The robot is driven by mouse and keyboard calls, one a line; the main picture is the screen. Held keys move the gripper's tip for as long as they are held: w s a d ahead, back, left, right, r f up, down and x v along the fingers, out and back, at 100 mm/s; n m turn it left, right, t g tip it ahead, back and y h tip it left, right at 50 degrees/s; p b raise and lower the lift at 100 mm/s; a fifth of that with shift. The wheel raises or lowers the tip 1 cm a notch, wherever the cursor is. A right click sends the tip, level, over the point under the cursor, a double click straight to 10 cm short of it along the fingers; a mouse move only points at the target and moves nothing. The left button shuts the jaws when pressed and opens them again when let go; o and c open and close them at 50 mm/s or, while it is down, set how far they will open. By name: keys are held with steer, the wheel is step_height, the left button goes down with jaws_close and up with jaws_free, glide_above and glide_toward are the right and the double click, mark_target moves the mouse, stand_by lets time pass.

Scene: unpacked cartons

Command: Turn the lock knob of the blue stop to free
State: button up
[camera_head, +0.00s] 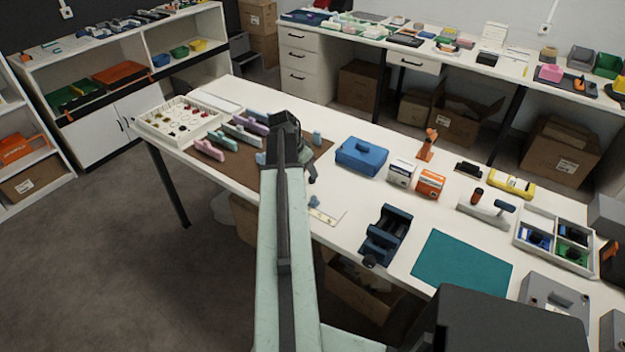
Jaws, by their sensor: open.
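My gripper (304,160) is the black end of my arm, over the right part of a brown mat (316,150) on the white bench. It is open, with nothing visible between its jaws; the fingertips are small and dark. I cannot tell for sure which blue thing is the stop. A small blue piece (314,201) stands on a pale plate (327,215) just below my gripper in the picture, apart from it. Light blue pieces show on the mat, one left of my arm (261,158) and one to its right (317,138). No lock knob's setting can be read.
Several pastel bars (210,149) and a white tray (180,120) lie left of my arm. Right are a blue case (361,156), small boxes (429,184), a dark blue holder (387,236) with a black knob, and a teal mat (462,264). That mat is clear.

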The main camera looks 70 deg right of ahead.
mark_target(311, 178)
steer(key=b+x, duration=0.3)
steer(key=x, duration=0.2)
steer(key=shift+f, duration=0.15)
